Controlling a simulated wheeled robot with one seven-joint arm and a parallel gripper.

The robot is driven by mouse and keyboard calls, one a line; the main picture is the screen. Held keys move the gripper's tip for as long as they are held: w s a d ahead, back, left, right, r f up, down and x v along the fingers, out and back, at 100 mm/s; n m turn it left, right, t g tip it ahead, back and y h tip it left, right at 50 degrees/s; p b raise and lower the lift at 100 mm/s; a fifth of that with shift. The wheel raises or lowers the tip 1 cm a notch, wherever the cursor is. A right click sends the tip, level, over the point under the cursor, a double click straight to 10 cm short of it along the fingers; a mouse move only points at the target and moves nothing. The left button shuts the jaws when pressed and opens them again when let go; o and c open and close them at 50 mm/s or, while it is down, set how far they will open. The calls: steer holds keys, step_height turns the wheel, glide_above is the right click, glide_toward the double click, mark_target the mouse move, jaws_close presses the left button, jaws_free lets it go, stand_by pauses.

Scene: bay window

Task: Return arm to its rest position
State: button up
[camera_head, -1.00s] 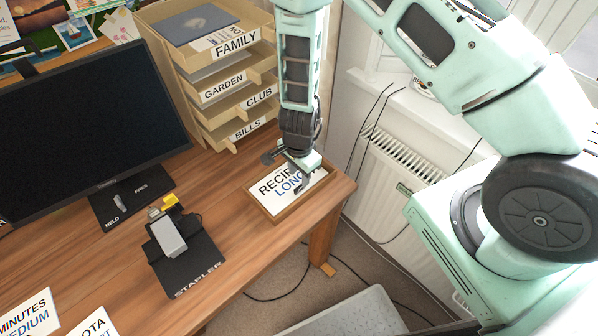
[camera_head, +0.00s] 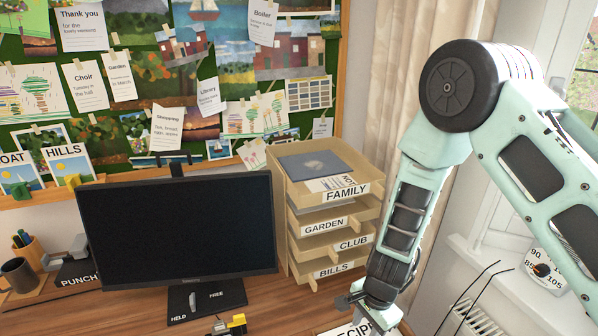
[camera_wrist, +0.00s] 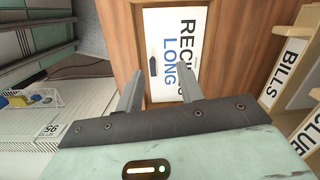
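My arm reaches down from the upper right in the head view, bent at its joint. My gripper (camera_head: 368,312) hangs over the desk's right end, above a tray with a card lettered RECIPE LONG, which is mostly cut off at the bottom edge. In the wrist view my gripper (camera_wrist: 157,85) has its two fingers apart, with nothing between them. Beyond the fingertips lies the card (camera_wrist: 174,35) in its wooden-rimmed tray (camera_wrist: 136,50). The gripper appears apart from the tray; the exact height is unclear.
A letter rack (camera_head: 300,228) labelled FAMILY, GARDEN, CLUB and BILLS stands just left of my forearm. A monitor (camera_head: 180,225) stands farther left. A curtain (camera_head: 385,60), a radiator (camera_head: 475,318) and a dial marked with numbers (camera_head: 543,270) are at the right.

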steer(key=s+a+r+n+y+b, duration=0.1)
steer(key=s+a+r+n+b, duration=0.1)
steer(key=s+a+r+n, duration=0.45)
steer(key=s+a+r+n+y+b, duration=0.15)
steer(key=r+n, duration=0.25)
steer(key=r, duration=0.5)
steer(key=s+d+r+n+h+b, duration=0.1)
steer(key=s+d+r+n, duration=0.1)
steer(key=s, duration=0.4)
steer(key=s+d+r+n+h+b, duration=0.1)
steer(key=s+d+r+n+h, duration=0.1)
steer(key=s+n, duration=0.4)
step_height(320, 180, up, 3)
steer(key=shift+d+f+n, duration=0.15)
steer(key=shift+d+n, duration=0.55)
steer(key=shift+n, duration=0.05)
